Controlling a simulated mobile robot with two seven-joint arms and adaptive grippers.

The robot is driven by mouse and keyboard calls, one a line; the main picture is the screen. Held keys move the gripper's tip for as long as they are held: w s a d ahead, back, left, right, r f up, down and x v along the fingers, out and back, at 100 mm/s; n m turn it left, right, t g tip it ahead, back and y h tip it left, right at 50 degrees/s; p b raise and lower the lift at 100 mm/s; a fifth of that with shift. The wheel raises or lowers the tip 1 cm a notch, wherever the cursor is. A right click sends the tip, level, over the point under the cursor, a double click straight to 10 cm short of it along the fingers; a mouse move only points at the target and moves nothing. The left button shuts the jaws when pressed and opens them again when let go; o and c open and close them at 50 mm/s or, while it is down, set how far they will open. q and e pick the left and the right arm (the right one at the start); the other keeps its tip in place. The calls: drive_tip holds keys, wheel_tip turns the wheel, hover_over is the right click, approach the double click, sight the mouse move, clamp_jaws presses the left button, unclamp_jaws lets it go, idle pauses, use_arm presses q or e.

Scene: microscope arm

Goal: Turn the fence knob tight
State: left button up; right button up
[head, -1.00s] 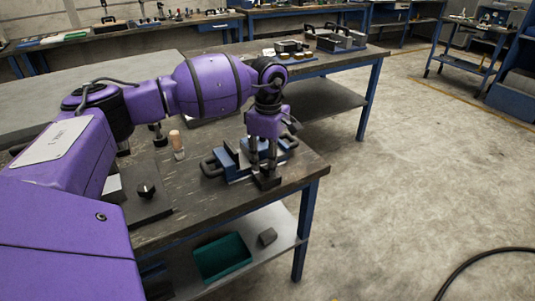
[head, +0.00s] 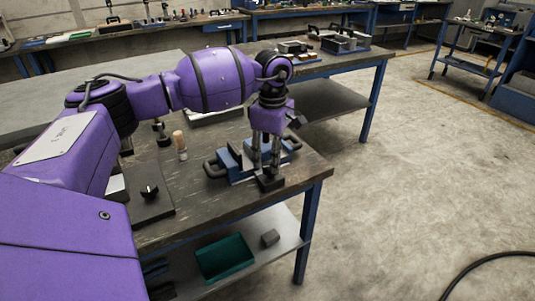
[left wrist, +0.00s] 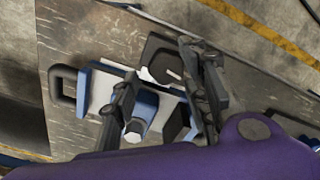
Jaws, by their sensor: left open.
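My left gripper (head: 265,168) is open, pointing down over the blue vise-like fixture (head: 240,176) near the bench's right front corner. In the left wrist view, its two dark fingers stand apart (left wrist: 163,100), with the fixture's blue block (left wrist: 144,112) partly between them. A dark block with a round black knob and white mark (left wrist: 162,66) lies just beyond, near the right finger; I cannot tell if they touch. Another black knob (head: 149,191) sits on a dark plate at the bench's left front. I cannot tell for certain which is the fence knob. My right gripper is out of view.
A wooden-handled tool (head: 179,143) stands upright left of the fixture. A green bin (head: 224,257) and a grey block (head: 270,238) rest on the lower shelf. Open floor lies to the right.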

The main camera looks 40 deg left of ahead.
use_arm(q)
wheel_tip(320, 180, up, 11)
drive_tip(key=shift+f, duration=0.15)
idle(0.5)
